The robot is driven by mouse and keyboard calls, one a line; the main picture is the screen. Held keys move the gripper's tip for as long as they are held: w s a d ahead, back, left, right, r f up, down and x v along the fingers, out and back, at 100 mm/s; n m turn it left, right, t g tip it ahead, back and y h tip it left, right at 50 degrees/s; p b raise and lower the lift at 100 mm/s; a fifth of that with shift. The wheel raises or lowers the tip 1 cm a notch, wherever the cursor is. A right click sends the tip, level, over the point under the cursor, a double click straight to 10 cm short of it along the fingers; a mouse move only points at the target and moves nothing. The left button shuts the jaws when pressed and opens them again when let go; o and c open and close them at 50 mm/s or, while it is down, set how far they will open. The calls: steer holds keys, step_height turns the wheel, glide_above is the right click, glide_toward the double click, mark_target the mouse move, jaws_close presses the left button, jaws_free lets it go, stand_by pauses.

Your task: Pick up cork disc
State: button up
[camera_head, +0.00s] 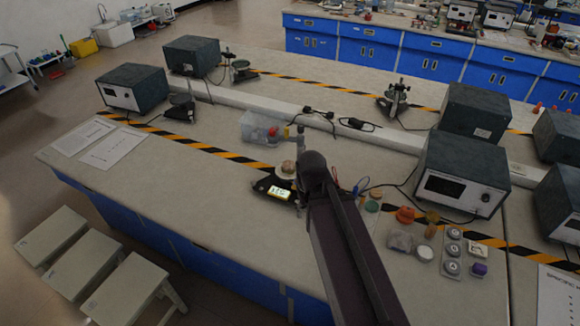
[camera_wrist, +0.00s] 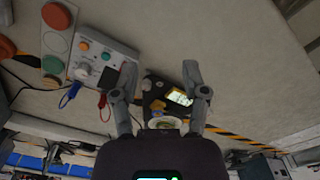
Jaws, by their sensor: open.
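A small tan piece (camera_head: 288,166), which looks like the cork disc, sits on the pale round pan of a black scale (camera_head: 262,188) with a lit display. In the wrist view the tan piece (camera_wrist: 157,107) and the pale pan (camera_wrist: 166,123) show between my fingers, low down; the piece is too small to be sure of its material. My gripper (camera_wrist: 159,82) is open, its two fingers spread on either side of the scale, with nothing seen held.
A meter with cables (camera_wrist: 100,60) lies left of the scale in the wrist view. A green disc (camera_head: 372,206), an orange piece (camera_head: 405,214) and grey weights (camera_head: 453,250) lie to the right. A clear bin (camera_head: 260,127) stands behind. The bench front left is bare.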

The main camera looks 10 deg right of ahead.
steer(key=o, duration=0.5)
steer(key=shift+w+d+f, duration=0.1)
steer(key=shift+w+f, duration=0.05)
steer(key=w+d+f+m+t+y+b, duration=0.1)
steer(key=w+d+f+m+y+b, duration=0.2)
steer(key=w+m, duration=0.4)
steer(key=w+f+m+t+y+b, duration=0.1)
steer(key=w+f+m+y+b, duration=0.1)
steer(key=w+m+y+b, duration=0.35)
steer(key=w+d+m+t+y+b, duration=0.1)
steer(key=w+d+m+b, duration=0.1)
steer(key=w+d+m, duration=0.1)
steer(key=w+d+r+m+t+y+b, duration=0.1)
steer(key=w+d+m+b, duration=0.1)
steer(key=w+d+m, duration=0.1)
steer(key=w+d+r+m+t+y+b, duration=0.1)
steer(key=w+d+m+t+b, duration=0.1)
steer(key=w+d+m, duration=0.2)
steer(key=shift+w+d+m+y, duration=0.1)
steer(key=shift+w+m+y, duration=0.25)
steer(key=shift+m, duration=0.4)
